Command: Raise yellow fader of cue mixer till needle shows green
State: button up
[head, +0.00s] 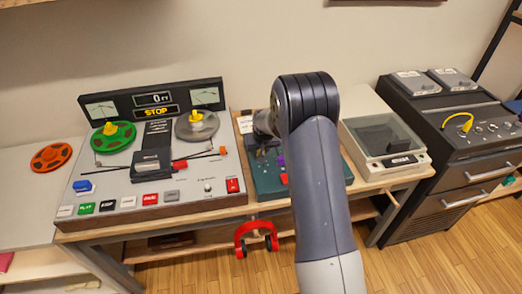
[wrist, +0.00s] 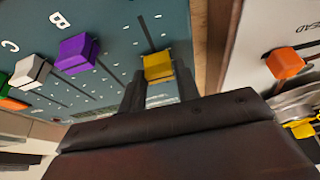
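The cue mixer is a teal panel (head: 267,180), partly hidden behind my arm in the head view. The wrist view shows its panel (wrist: 112,20) close up, with letters B and C and slots with tick marks. The yellow fader (wrist: 158,66) is a square cap on its slot, at the panel's edge. My gripper (wrist: 160,72) is open, its two dark fingers on either side of the yellow cap. I cannot tell whether they touch it. In the head view the gripper and yellow fader are hidden. No needle of the mixer is visible.
Purple (wrist: 77,53), white (wrist: 30,71) and green faders sit left of the yellow one. A tape machine (head: 110,187) with two needle meters stands left of the mixer. A turntable with a clear lid (head: 385,140) stands right. Red headphones (head: 256,234) hang at the table front.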

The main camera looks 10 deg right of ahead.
jog(key=o, duration=0.4)
jog(key=shift+c, duration=0.2)
jog(key=shift+r, duration=0.15)
jog(key=b+v, duration=0.1)
jog(key=v, duration=0.9)
jog(key=shift+r, duration=0.25)
jog(key=shift+s+f, duration=0.1)
jog(key=p+x, duration=0.1)
jog(key=x, duration=0.9)
jog(key=shift+f, duration=0.3)
jog(key=shift+s+p, duration=0.3)
jog(key=shift+s, duration=0.65)
jog(key=shift+s, duration=0.1)
